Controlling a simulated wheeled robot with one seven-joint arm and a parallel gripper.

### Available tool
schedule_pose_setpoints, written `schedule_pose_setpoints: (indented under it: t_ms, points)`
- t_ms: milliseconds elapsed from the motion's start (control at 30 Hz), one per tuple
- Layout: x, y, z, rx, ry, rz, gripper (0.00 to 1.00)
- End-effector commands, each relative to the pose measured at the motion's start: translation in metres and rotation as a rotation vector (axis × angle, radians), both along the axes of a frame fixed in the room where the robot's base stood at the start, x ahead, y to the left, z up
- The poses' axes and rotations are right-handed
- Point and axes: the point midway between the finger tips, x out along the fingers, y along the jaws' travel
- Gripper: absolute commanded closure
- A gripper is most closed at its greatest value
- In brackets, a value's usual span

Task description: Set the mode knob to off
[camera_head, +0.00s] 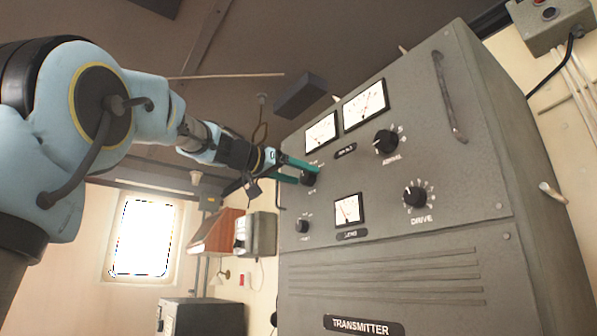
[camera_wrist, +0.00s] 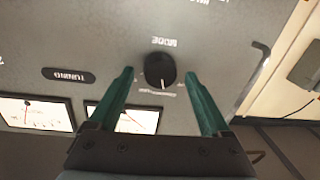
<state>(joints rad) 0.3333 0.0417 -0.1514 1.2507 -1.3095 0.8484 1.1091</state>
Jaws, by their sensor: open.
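The mode knob (camera_wrist: 160,71) is a black round knob with a white pointer line, on the grey transmitter panel (camera_head: 400,300). In the wrist view its MODE label appears upside down above it, and its pointer points down toward small markings too blurred to read. My gripper (camera_wrist: 164,82) has two green fingers, open, one on each side of the knob with gaps showing; I cannot tell how deep they reach around it. In the head view my gripper (camera_head: 313,174) is at the panel's left part, and the mode knob (camera_head: 308,179) is partly hidden by the fingers.
Other knobs are near: the aerial knob (camera_head: 386,142), the drive knob (camera_head: 415,196) and a small knob (camera_head: 303,226) below. Dial meters (camera_head: 366,104) sit above. A metal handle (camera_head: 449,97) sticks out at the panel's right. A dark box (camera_head: 300,95) is behind the panel's upper left.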

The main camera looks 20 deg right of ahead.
Motion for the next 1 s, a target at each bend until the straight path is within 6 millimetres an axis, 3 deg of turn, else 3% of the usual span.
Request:
schedule_pose_setpoints:
  t_ms: [167,867,1000]
  points:
    - [0.0001,0.0,-0.0005,0.0,0.0,0.0,0.2]
    - [0.0,0.0003,-0.0003,0.0,0.001,0.0,0.99]
    - [0.0001,0.0003,-0.0003,-0.001,0.002,0.0,1.0]
